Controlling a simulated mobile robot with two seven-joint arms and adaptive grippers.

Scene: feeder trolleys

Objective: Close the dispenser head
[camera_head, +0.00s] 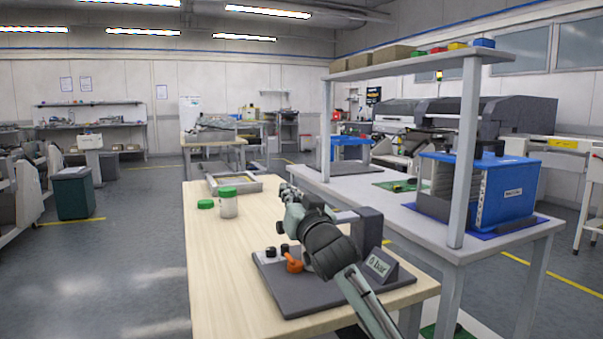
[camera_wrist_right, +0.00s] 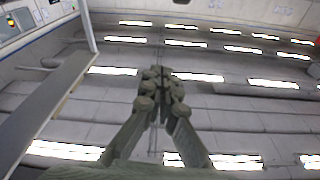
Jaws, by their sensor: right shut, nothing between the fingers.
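The dispenser stands on a dark grey base plate (camera_head: 290,300) on the wooden table. It has a dark upright block (camera_head: 367,230), an orange part (camera_head: 293,262), black knobs (camera_head: 270,252) and a display (camera_head: 380,266) reading "5 bar". My right arm crosses in front of it and hides much of its middle, so I cannot tell how its head stands. My right gripper (camera_head: 290,193) is raised above the dispenser at its left. In the right wrist view the gripper (camera_wrist_right: 160,75) is shut and empty, its fingers pointing toward the ceiling. My left gripper is not in view.
A jar with a green lid (camera_head: 228,204), a loose green lid (camera_head: 205,204) and a shallow tray (camera_head: 258,184) are on the far part of the wooden table (camera_head: 225,270). A grey bench with a shelf post (camera_head: 465,160) and blue box (camera_head: 505,190) stands at right. The table's left front is clear.

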